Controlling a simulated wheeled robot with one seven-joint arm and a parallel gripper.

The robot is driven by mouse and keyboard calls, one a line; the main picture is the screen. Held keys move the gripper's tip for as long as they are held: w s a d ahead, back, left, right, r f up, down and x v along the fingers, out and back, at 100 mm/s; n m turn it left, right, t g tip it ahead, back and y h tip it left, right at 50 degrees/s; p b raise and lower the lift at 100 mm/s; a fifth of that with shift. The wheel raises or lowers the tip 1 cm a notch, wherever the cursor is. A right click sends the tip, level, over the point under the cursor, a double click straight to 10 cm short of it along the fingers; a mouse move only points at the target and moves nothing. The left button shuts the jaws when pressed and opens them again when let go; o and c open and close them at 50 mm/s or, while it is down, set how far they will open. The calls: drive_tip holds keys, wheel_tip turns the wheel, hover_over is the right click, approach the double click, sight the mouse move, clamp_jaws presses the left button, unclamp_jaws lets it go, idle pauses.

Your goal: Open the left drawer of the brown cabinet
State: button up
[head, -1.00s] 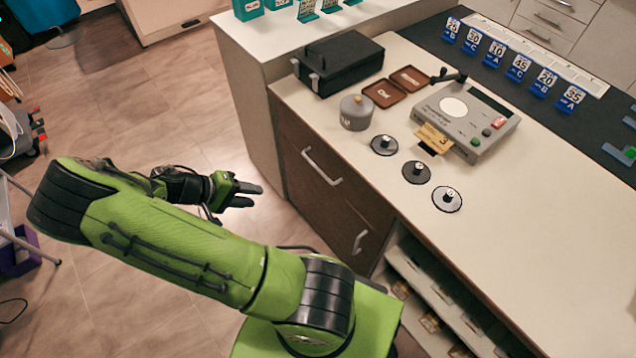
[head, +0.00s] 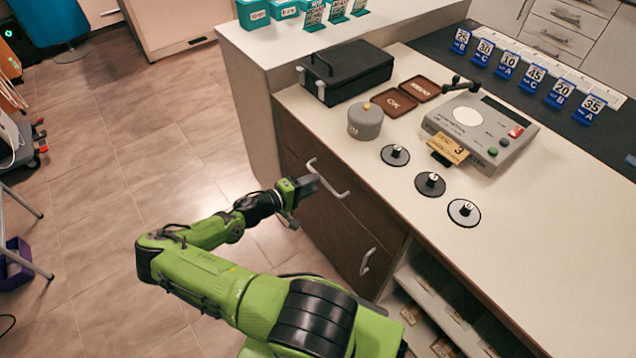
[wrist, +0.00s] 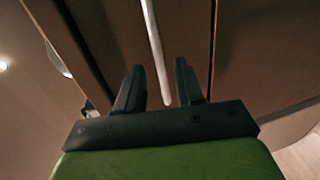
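The brown cabinet (head: 330,215) stands under the counter, its drawer fronts facing my arm. The left drawer's light metal handle (head: 328,180) is at the upper left of the cabinet front. My gripper (head: 308,186) is at the left end of this handle, close to the drawer front. In the wrist view my gripper (wrist: 158,82) is open, with a bar handle (wrist: 157,50) running between its two fingers. Whether the fingers touch the bar cannot be told. The drawer looks shut.
A second handle (head: 367,261) is lower right on the cabinet. Open shelves (head: 425,310) lie beside it. The counter (head: 520,260) above holds a grey pot (head: 365,122), a black case (head: 346,72) and a grey device (head: 480,130).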

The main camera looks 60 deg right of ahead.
drive_tip(key=shift+x, duration=1.45)
clamp_jaws()
